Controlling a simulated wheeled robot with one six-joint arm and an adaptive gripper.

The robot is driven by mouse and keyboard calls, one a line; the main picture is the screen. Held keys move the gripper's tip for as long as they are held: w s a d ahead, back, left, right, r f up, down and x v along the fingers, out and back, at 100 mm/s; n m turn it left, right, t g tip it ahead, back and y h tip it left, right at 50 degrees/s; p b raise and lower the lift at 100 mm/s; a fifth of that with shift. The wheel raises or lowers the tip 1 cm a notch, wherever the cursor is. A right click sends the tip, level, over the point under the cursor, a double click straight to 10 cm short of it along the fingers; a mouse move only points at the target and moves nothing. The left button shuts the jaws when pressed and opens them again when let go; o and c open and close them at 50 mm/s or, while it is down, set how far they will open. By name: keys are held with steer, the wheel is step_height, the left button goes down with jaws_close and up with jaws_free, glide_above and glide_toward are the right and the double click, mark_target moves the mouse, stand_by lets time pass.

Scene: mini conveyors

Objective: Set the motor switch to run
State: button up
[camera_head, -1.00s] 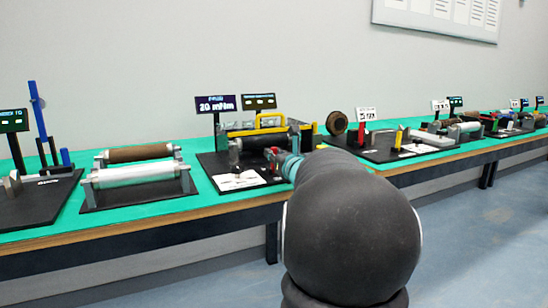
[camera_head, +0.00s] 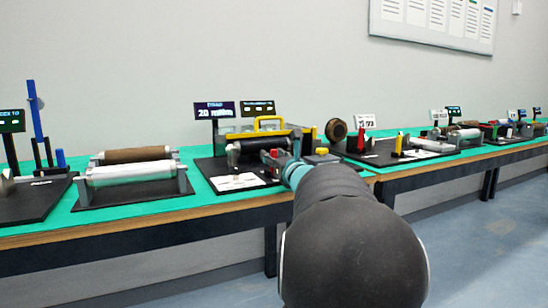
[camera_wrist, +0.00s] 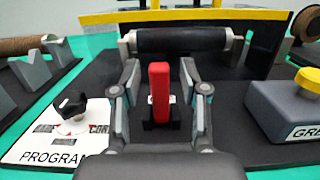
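A red upright lever (camera_wrist: 159,85) on a black base stands in the middle of the wrist view; I take it for the motor switch, though no label on it is readable. My gripper (camera_wrist: 160,68) is open, with one finger on each side of the lever and a gap on both sides. In the head view my gripper (camera_head: 279,163) is at the front of the middle station, partly hidden by my arm. A small part of red shows there, too small to tell its setting.
A black knob (camera_wrist: 72,103) on a white PROGRAM card is left of the lever. A grey box with a yellow button (camera_wrist: 308,80) is to the right. A black roller (camera_wrist: 180,39) lies behind, below a yellow bar. A dark display (camera_head: 215,110) stands at the back.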

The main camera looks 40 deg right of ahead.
steer(key=v, duration=1.2)
